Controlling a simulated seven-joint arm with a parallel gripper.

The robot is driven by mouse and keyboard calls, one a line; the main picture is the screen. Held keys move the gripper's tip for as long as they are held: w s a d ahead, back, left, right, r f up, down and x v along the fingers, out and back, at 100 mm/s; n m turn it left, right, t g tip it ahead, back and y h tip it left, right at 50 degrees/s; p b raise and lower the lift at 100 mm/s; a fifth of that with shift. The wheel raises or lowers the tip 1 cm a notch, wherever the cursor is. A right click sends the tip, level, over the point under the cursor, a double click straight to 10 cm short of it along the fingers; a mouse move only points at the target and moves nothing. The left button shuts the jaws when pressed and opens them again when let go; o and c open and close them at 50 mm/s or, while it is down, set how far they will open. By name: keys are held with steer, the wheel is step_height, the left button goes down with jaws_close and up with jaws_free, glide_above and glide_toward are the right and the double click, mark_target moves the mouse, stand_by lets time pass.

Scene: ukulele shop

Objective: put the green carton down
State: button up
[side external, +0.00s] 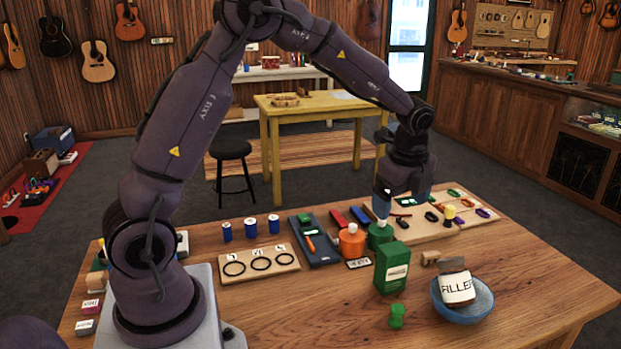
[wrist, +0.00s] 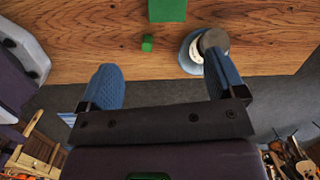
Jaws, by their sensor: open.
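The green carton (side external: 392,267), a box with a white label, stands upright on the wooden table (side external: 330,315). Its green face also shows at the top edge of the wrist view (wrist: 167,9), cut off by the frame. My gripper (side external: 383,208) is above and behind the carton in the side view, over a green round pot (side external: 380,235). In the wrist view the two blue fingers of my gripper (wrist: 163,82) are wide apart with nothing between them. The carton is clear of the fingers.
A small green block (side external: 397,316) lies in front of the carton. A blue bowl (side external: 481,305) holding a filler jar (side external: 457,285) is to its right. An orange pot (side external: 351,243), a dark tray (side external: 318,252) and a ring board (side external: 259,264) are to its left.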

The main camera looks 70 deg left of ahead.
steer(key=s+d+r+n+t, duration=0.3)
steer(key=s+d+r+n, duration=0.2)
steer(key=s+r+n, duration=0.5)
steer(key=s+d+r+n+t+h, duration=0.1)
steer(key=s+n, duration=0.5)
steer(key=s, duration=0.7)
steer(key=shift+s+d+r+t, duration=0.25)
steer(key=shift+d+r+t, duration=0.25)
steer(key=shift+d+r, duration=0.5)
